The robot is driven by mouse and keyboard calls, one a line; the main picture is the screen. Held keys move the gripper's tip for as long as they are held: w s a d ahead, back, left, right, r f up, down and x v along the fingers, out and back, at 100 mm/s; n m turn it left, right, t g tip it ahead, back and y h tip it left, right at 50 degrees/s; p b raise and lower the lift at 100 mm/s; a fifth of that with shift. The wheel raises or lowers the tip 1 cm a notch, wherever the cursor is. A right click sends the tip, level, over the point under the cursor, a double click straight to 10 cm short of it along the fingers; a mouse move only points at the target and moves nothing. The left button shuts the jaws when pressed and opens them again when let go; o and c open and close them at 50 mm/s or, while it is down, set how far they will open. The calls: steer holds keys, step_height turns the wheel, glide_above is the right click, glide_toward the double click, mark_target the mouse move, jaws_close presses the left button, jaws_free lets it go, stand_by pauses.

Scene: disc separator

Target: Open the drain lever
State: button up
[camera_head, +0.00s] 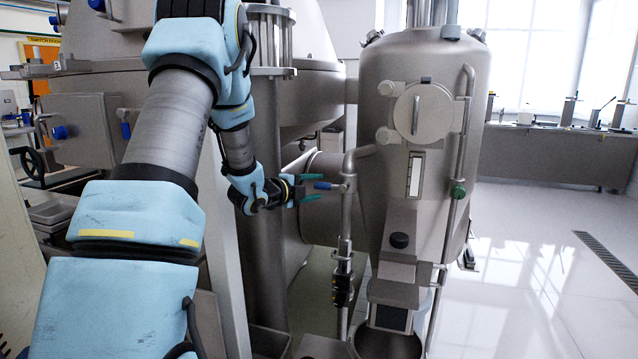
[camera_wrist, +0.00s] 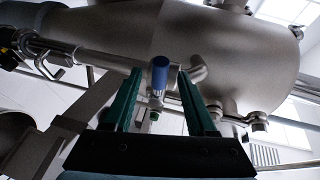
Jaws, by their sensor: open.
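The drain lever (camera_head: 327,186) is a short blue handle on a vertical steel pipe, left of the steel tank. It points left, toward my gripper (camera_head: 315,188). In the wrist view the blue lever (camera_wrist: 160,73) shows end-on between the teal fingertips of my gripper (camera_wrist: 158,78), a little nearer the left finger. My gripper is open, with one finger on each side of the lever's tip. I see gaps between the lever and both fingers in the wrist view. How deep the lever sits between the fingers is hard to tell.
The steel tank (camera_head: 384,120) stands close to the right of the lever. A large machine body (camera_head: 290,110) is behind my arm. The vertical pipe (camera_head: 346,215) and a black fitting (camera_head: 342,290) are below the lever. The floor (camera_head: 530,270) at right is clear.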

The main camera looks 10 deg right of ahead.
mark_target(319, 186)
steer(key=shift+p+x, duration=0.4)
steer(key=shift+x, duration=1.4)
steer(key=shift+s, duration=0.1)
jaws_close()
